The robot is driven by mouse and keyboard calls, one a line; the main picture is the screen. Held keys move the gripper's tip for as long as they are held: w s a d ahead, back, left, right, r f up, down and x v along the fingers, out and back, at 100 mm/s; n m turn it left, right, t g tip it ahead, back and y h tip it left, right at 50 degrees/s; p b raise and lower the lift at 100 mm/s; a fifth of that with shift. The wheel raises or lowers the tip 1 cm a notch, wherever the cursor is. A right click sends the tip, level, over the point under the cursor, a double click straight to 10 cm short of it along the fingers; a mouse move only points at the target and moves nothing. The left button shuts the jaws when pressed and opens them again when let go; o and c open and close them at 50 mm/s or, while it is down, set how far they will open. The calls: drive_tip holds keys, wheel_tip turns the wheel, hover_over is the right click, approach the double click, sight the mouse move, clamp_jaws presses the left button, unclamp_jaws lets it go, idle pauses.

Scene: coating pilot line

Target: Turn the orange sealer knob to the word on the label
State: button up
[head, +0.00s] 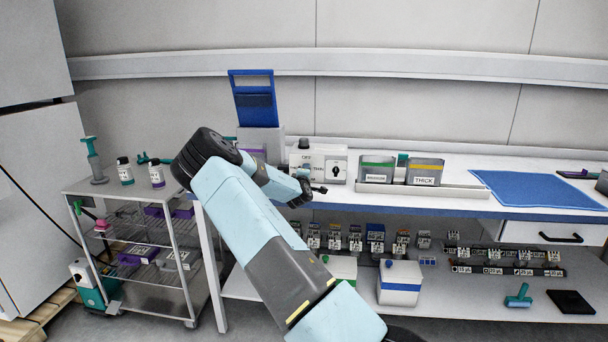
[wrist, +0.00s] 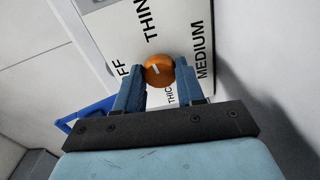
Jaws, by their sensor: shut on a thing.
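The orange sealer knob (wrist: 159,68) sits on the white sealer panel (wrist: 117,28) in the wrist view. THIN, MEDIUM, part of THICK and the end of OFF are printed around it. A short pale mark shows on the knob's face; I cannot tell surely which word it points to. My gripper (wrist: 160,80) is shut on the knob, one blue finger on each side. In the head view my gripper (head: 311,190) is at the front of the white sealer (head: 333,153), and the knob is not discernible. A grey box (head: 425,167) to the right carries a label (head: 424,181) reading THICK.
A second grey box (head: 377,166) has a label too small to read surely. Both boxes stand in a pale tray (head: 470,192) on the bench. A blue mat (head: 540,190) lies farther right. A blue-framed panel (head: 254,98) stands behind my arm. A wire cart (head: 140,190) is at left.

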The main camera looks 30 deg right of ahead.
drive_tip(key=shift+f+m, duration=0.15)
drive_tip(key=shift+m, duration=0.45)
drive_tip(key=shift+s+f, duration=0.1)
drive_tip(key=shift+f, duration=0.05)
drive_tip(key=o, duration=1)
drive_tip(key=shift+o, duration=0.2)
drive_tip(key=shift+s+a, duration=0.3)
drive_tip(key=v, duration=1.2)
drive_tip(key=shift+s+a, duration=0.2)
drive_tip(key=shift+s, duration=0.15)
